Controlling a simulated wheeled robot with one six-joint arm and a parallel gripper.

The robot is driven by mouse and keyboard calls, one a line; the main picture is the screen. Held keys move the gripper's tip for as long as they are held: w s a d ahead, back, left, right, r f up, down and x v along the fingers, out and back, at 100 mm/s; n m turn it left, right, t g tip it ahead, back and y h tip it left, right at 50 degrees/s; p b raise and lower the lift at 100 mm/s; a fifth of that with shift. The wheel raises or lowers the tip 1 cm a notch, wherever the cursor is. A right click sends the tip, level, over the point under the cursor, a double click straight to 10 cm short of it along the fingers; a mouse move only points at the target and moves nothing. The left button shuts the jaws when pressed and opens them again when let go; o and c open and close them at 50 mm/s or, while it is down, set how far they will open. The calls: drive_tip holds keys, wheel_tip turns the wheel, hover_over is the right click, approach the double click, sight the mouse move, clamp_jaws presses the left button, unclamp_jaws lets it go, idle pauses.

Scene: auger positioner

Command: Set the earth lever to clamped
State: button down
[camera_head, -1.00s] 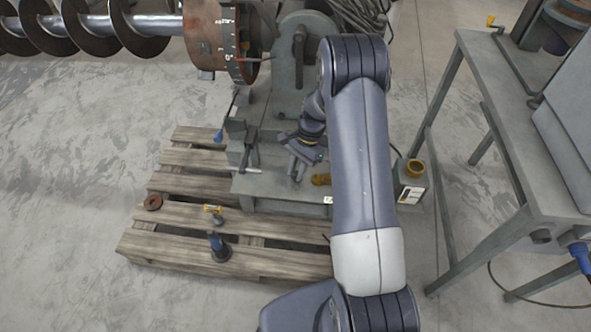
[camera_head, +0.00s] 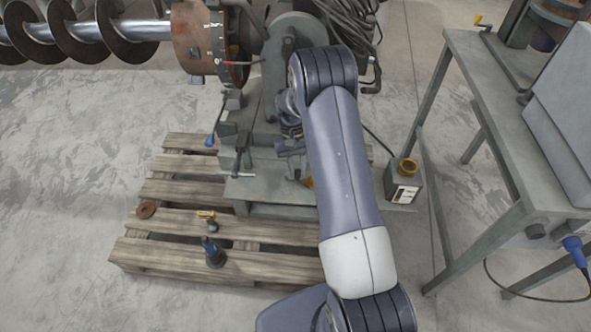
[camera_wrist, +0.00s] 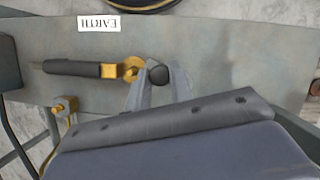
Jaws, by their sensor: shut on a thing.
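In the wrist view, a white EARTH label (camera_wrist: 99,24) is on the grey plate (camera_wrist: 220,50). Below it lies the earth clamp (camera_wrist: 108,70), with a long black handle pointing left and a brass ring at its right. A dark rounded knob (camera_wrist: 158,75), apparently the earth lever's end, sits just right of the ring. My gripper (camera_wrist: 160,82) is shut on this knob, one finger on each side. In the head view my gripper (camera_head: 293,165) is low over the machine's base plate; the brass part (camera_head: 309,182) is mostly hidden by my arm.
The base plate stands on a wooden pallet (camera_head: 180,218). A box (camera_head: 402,185) with a brass top stands right of my arm, near a grey bench (camera_head: 480,130).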

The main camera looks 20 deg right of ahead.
drive_tip(key=shift+w+d+n+h, duration=0.15)
drive_tip(key=shift+n+h, duration=0.1)
drive_tip(key=shift+n, duration=0.4)
drive_tip(key=shift+w+d+n+h, duration=0.1)
drive_tip(key=shift+w+n+h, duration=0.15)
drive_tip(key=shift+n, duration=0.45)
drive_tip(key=shift+w+d+n+h, duration=0.1)
drive_tip(key=shift+n+h, duration=0.2)
drive_tip(key=shift+n, duration=0.35)
drive_tip(key=c, duration=1.3)
unclamp_jaws()
drive_tip(key=shift+o, duration=0.2)
drive_tip(key=v, duration=1.1)
drive_tip(key=shift+p, duration=0.3)
drive_tip(key=shift+s+f, duration=0.15)
drive_tip(key=shift+s, duration=0.05)
drive_tip(key=x, duration=1)
drive_tip(key=shift+f+b, duration=0.4)
